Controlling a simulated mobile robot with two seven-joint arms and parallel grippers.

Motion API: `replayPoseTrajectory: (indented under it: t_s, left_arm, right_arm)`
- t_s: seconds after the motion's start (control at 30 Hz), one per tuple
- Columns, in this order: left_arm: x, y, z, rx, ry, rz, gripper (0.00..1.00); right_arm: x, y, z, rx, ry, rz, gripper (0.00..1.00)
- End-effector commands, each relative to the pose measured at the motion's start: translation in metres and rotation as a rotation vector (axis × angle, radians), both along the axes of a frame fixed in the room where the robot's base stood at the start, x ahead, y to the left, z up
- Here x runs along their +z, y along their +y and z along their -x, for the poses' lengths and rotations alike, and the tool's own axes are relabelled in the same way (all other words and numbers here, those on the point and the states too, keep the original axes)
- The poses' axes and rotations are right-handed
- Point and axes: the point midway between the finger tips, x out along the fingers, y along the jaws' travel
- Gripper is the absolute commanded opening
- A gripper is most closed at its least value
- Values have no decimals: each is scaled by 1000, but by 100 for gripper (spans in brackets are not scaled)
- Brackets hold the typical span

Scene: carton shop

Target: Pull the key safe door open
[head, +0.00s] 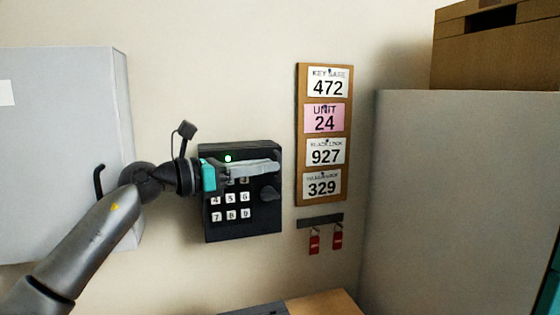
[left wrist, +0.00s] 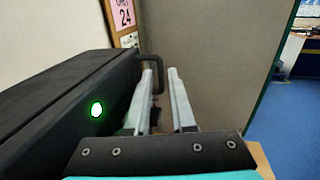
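The key safe (head: 243,226) is a black box on the wall with white number keys, a dark knob (head: 269,194) and a lit green light (head: 228,158). Its door looks shut. My left gripper (head: 278,164) reaches across the safe's upper front, fingers pointing right, covering some keys. In the left wrist view the fingers (left wrist: 160,72) are apart. A dark bar handle (left wrist: 151,58) stands out from the safe's far end, and its outer part appears between the fingertips. I cannot tell whether they touch it. My right gripper is not in view.
A wooden board (head: 299,135) with number cards hangs right of the safe. Below it, red key tags (head: 314,243) hang from a dark rail (head: 320,221). A grey cabinet (head: 460,200) stands at right with a carton (head: 500,55) on top. A pale cabinet (head: 60,150) is at left.

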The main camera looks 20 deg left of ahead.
Motion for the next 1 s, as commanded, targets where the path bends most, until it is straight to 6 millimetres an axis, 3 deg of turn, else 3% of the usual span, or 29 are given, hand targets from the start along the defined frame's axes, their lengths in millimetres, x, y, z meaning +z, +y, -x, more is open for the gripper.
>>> replayPoseTrajectory:
  t_s: [0.3,0.63,0.83,1.0]
  left_arm:
    - [1,-26,-26,0,-1,4,23]
    - [0,-29,-28,0,-1,2,23]
    - [0,-28,-28,0,0,3,0]
    - [0,-28,-28,0,0,3,0]
  right_arm:
    - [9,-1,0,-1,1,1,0]
    - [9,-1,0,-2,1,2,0]
    - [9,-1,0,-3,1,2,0]
    - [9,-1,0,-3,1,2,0]
